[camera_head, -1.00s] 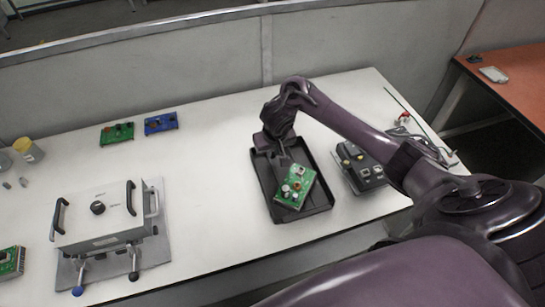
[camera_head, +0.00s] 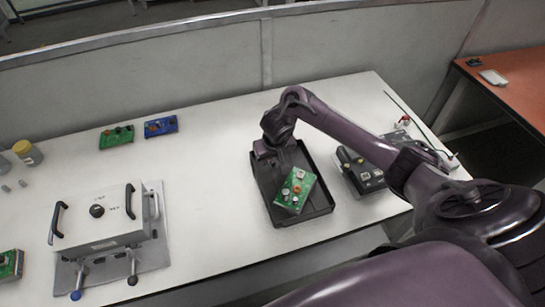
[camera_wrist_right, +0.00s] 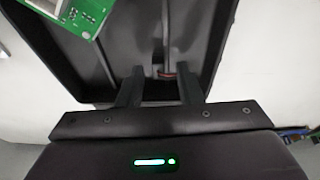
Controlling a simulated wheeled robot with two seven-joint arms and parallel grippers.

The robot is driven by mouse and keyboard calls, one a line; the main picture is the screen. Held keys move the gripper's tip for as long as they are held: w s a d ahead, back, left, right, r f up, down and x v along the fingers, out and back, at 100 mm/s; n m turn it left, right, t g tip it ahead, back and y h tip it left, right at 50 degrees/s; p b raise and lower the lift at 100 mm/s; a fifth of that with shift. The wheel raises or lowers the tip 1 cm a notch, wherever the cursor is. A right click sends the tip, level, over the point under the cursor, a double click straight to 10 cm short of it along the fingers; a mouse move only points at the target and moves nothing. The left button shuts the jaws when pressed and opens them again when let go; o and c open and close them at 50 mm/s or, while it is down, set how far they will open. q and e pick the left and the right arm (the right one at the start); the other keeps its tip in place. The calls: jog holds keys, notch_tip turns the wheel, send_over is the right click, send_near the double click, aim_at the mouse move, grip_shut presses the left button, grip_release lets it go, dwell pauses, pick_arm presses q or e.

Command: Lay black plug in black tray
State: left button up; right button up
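The black tray (camera_head: 263,188) lies on the white table, right of centre in the head view. It also fills the upper part of the right wrist view (camera_wrist_right: 215,45). My right gripper (camera_wrist_right: 160,88) is at the tray's far end, its two fingers apart and pointing into the tray. A thin dark object with a small red part, possibly the black plug (camera_wrist_right: 168,70), shows in the tray beyond the gap between the fingers. Its outline is hard to make out against the black tray. In the head view the fingertips are mostly hidden by the wrist. My left gripper is out of view.
A green circuit board (camera_head: 296,190) lies in the tray. A dark device (camera_head: 360,172) stands right of it, with cables farther right. A grey box with handles (camera_head: 100,218) is at left. Green (camera_head: 117,136) and blue (camera_head: 160,125) boards lie at the back. The table's middle is clear.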

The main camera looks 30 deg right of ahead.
aim_at(275, 174)
jog(key=d+p+v, duration=0.1)
jog(key=p+v, duration=0.6)
jog(key=v, duration=0.5)
jog(key=shift+a+p, duration=0.3)
jog(key=shift+a, duration=0.15)
